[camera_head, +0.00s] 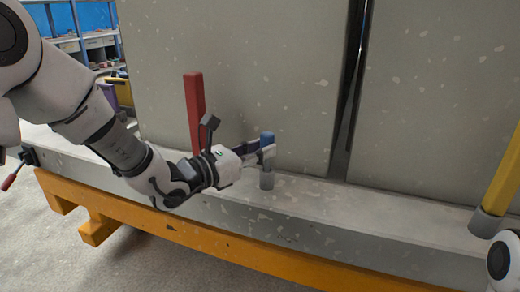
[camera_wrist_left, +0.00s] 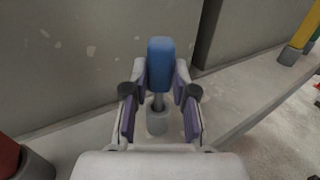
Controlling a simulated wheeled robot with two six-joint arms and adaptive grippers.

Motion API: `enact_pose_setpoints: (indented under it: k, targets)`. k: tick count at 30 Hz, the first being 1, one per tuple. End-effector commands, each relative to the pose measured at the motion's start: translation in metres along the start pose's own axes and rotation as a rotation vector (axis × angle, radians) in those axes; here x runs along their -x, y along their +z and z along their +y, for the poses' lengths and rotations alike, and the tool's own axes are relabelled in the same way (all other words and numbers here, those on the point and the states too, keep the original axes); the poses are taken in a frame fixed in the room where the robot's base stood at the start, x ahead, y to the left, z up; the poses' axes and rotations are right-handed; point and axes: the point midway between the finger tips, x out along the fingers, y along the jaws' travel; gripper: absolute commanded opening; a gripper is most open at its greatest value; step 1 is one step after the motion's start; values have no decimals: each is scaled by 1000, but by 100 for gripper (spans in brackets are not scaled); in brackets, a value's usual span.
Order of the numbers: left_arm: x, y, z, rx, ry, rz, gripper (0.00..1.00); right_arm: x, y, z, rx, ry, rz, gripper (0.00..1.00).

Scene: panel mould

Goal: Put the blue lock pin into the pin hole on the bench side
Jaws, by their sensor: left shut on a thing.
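The blue lock pin (camera_head: 267,137) is upright, with a blue handle and a grey shank. It also shows in the left wrist view (camera_wrist_left: 160,65). My left gripper (camera_head: 262,153) is shut on the pin, with a finger on each side of it in the wrist view. The pin hole is a short grey collar (camera_head: 266,181) standing on the bench ledge, directly below the pin. In the wrist view the shank meets the mouth of the collar (camera_wrist_left: 157,123); how deep it reaches, I cannot tell. My right gripper is out of view.
Tall grey mould panels (camera_head: 240,70) stand right behind the pin, with a dark gap between them. A red upright bar (camera_head: 194,108) stands left of the collar. A yellow post in a grey socket (camera_head: 484,222) stands at the right. The ledge between is clear.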

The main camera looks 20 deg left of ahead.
Motion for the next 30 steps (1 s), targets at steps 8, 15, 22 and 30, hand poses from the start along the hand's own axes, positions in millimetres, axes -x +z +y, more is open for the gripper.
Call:
enact_pose_setpoints:
  k: [8,15,22,30]
  targets:
    - [0,-8,0,0,0,-1,0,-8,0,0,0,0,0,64]
    - [0,-14,0,0,0,-1,0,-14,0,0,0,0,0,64]
    - [0,-20,0,0,0,0,0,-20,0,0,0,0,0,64]
    - [0,-27,0,0,0,0,0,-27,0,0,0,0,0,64]
